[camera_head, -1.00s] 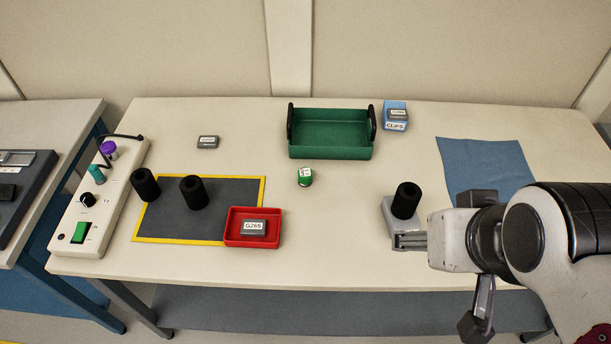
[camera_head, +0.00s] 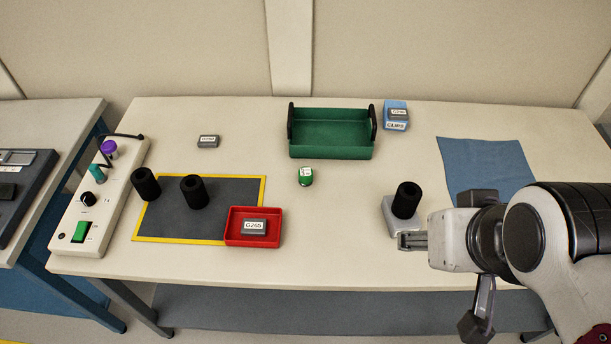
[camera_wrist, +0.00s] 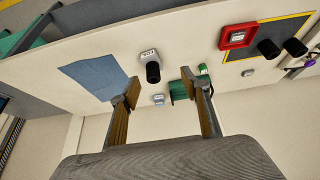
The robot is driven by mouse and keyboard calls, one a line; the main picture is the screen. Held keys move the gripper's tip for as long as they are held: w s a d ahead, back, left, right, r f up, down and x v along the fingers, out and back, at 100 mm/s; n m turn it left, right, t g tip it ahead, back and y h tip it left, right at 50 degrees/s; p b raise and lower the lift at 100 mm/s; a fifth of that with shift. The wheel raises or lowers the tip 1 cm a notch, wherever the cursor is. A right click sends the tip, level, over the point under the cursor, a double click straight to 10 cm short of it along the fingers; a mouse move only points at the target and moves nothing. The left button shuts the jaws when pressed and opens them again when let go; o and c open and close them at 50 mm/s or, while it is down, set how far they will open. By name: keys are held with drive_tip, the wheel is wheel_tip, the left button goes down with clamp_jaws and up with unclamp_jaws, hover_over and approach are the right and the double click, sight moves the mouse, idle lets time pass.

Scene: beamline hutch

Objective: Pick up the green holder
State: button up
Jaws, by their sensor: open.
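A small green holder (camera_head: 306,178) with a white label stands on the table just in front of the green tray. It also shows in the wrist view (camera_wrist: 203,69), beyond the right-hand finger. My gripper (camera_head: 408,241) is at the right front of the table, beside a grey block with a black cylinder on it, well away from the holder. In the wrist view my gripper (camera_wrist: 160,88) has its two fingers spread, with nothing held between them.
The green tray (camera_head: 330,153) has black handles. A red tray (camera_head: 240,242) holds a grey labelled block. Black cylinders (camera_head: 194,192) stand on or beside a yellow-edged mat (camera_head: 235,187). A blue box (camera_head: 396,122) and blue cloth (camera_head: 486,165) lie at right. Table between holder and gripper is clear.

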drive_tip(key=w+a+f+n+t, duration=0.1)
drive_tip(key=w+f, duration=0.2)
drive_tip(key=w, duration=0.5)
drive_tip(key=w+a+f+n+t+y, duration=0.1)
drive_tip(key=w+f, duration=0.2)
drive_tip(key=w, duration=0.5)
drive_tip(key=w+a+f+n+t, duration=0.1)
drive_tip(key=w+a+f+t, duration=0.15)
drive_tip(key=w, duration=0.55)
drive_tip(key=n+t+y, duration=0.1)
drive_tip(key=n+y, duration=0.2)
drive_tip(key=y, duration=0.2)
approach(305, 174)
drive_tip(key=w, duration=0.2)
drive_tip(key=shift+w+f, duration=0.3)
drive_tip(key=shift+s+a+f+t+y, duration=0.3)
drive_tip(key=shift+a+f+t+y, duration=0.1)
drive_tip(key=shift+a+f, duration=0.2)
drive_tip(key=shift+w, duration=0.1)
drive_tip(key=shift+x, duration=1.25)
drive_tip(key=shift+w, duration=0.1)
